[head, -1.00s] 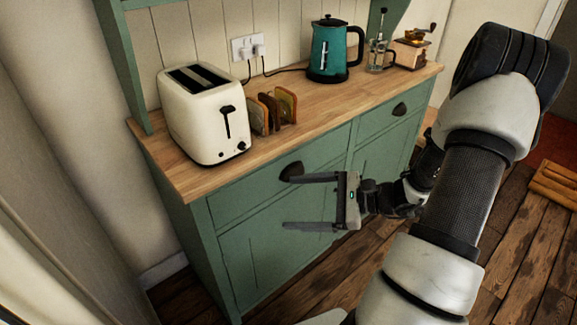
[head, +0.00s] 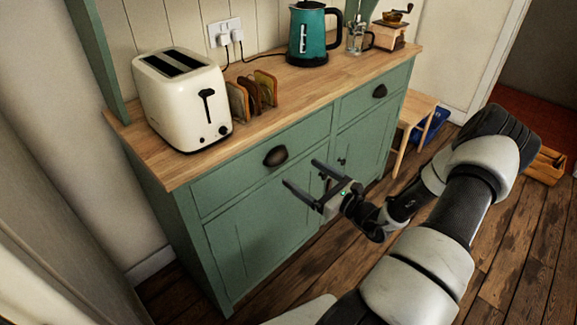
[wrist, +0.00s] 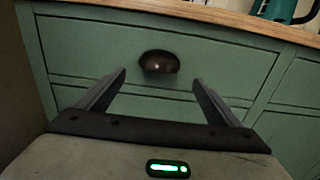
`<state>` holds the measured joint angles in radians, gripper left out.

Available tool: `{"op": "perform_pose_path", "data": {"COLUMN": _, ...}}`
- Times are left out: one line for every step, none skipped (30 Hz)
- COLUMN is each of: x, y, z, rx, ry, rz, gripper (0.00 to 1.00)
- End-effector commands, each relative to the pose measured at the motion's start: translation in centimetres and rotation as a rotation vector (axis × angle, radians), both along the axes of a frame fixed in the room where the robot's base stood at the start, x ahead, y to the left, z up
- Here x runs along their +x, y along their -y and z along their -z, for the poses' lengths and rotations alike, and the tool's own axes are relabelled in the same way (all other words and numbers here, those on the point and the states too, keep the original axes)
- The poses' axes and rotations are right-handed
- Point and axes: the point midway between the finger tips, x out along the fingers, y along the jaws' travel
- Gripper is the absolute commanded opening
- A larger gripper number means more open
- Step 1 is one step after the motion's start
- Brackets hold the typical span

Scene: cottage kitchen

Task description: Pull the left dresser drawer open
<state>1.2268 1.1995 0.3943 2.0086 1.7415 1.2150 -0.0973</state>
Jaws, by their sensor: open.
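The left dresser drawer (head: 238,172) is a green front with a dark cup handle (head: 275,156). It looks shut, level with the dresser face. My gripper (head: 302,178) is open and empty, in front of the dresser, to the right of the handle and a little below it in the head view. In the wrist view the handle (wrist: 159,62) shows beyond and between the open fingertips (wrist: 158,78), with a gap to them. The drawer front (wrist: 90,50) spans most of that view. Nothing hides the handle.
The wooden dresser top (head: 290,105) holds a cream toaster (head: 182,100), a toast rack (head: 252,95), a teal kettle (head: 313,35) and a coffee grinder (head: 393,30). The right drawer (head: 365,100) has its own handle. A small stool (head: 420,108) stands beyond the dresser; wooden floor lies in front.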

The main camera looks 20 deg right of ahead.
Motion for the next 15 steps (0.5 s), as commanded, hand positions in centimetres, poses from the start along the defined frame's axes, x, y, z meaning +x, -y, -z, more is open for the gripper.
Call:
{"op": "perform_pose_path", "data": {"x": 1.1, "y": -0.5, "z": 0.1, "rx": 0.001, "ry": 0.003, "rz": -0.004, "gripper": 0.87}}
{"op": "perform_pose_path", "data": {"x": 1.7, "y": -0.8, "z": 0.1, "rx": 0.001, "ry": 0.002, "rz": -0.004, "gripper": 0.87}}
{"op": "perform_pose_path", "data": {"x": 2.5, "y": -1.0, "z": 0.2, "rx": 0.000, "ry": 0.001, "rz": -0.003, "gripper": 0.87}}
{"op": "perform_pose_path", "data": {"x": 3.0, "y": -1.2, "z": 0.1, "rx": 0.000, "ry": 0.002, "rz": -0.003, "gripper": 0.87}}
{"op": "perform_pose_path", "data": {"x": 3.5, "y": -1.4, "z": 0.1, "rx": 0.001, "ry": 0.002, "rz": -0.003, "gripper": 0.87}}
{"op": "perform_pose_path", "data": {"x": 4.2, "y": -1.6, "z": 0.1, "rx": 0.000, "ry": 0.001, "rz": -0.002, "gripper": 0.87}}
{"op": "perform_pose_path", "data": {"x": 4.6, "y": -1.8, "z": 0.1, "rx": 0.000, "ry": 0.001, "rz": -0.003, "gripper": 0.87}}
{"op": "perform_pose_path", "data": {"x": 5.0, "y": -1.9, "z": 0.1, "rx": 0.000, "ry": 0.001, "rz": -0.003, "gripper": 0.87}}
{"op": "perform_pose_path", "data": {"x": 5.5, "y": -2.1, "z": 0.1, "rx": 0.001, "ry": 0.002, "rz": -0.002, "gripper": 0.87}}
{"op": "perform_pose_path", "data": {"x": 5.8, "y": -2.2, "z": 0.1, "rx": 0.000, "ry": 0.001, "rz": -0.002, "gripper": 0.87}}
{"op": "perform_pose_path", "data": {"x": 6.1, "y": -2.3, "z": 0.1, "rx": 0.000, "ry": 0.000, "rz": -0.002, "gripper": 0.87}}
{"op": "perform_pose_path", "data": {"x": 6.4, "y": -2.4, "z": 0.1, "rx": 0.000, "ry": 0.000, "rz": -0.002, "gripper": 0.87}}
{"op": "perform_pose_path", "data": {"x": 6.6, "y": -2.4, "z": 0.1, "rx": 0.001, "ry": 0.000, "rz": -0.001, "gripper": 0.87}}
{"op": "perform_pose_path", "data": {"x": 6.7, "y": -2.5, "z": 0.1, "rx": 0.001, "ry": 0.000, "rz": -0.001, "gripper": 0.87}}
{"op": "perform_pose_path", "data": {"x": 6.9, "y": -2.5, "z": 0.0, "rx": 0.001, "ry": 0.000, "rz": -0.001, "gripper": 0.87}}
